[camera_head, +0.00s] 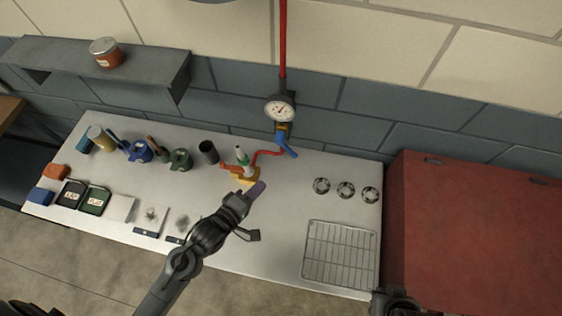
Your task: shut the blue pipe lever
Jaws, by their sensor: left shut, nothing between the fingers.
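The blue pipe lever (287,146) is on the red pipe (283,45) at the wall, just below the round gauge (280,109). It slants down to the right, above the back edge of the table. My left gripper (249,194) is shut and empty over the middle of the table, below and left of the lever and apart from it.
A red cabinet (470,230) borders the table. A grey shelf (150,66) overhangs the back left.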

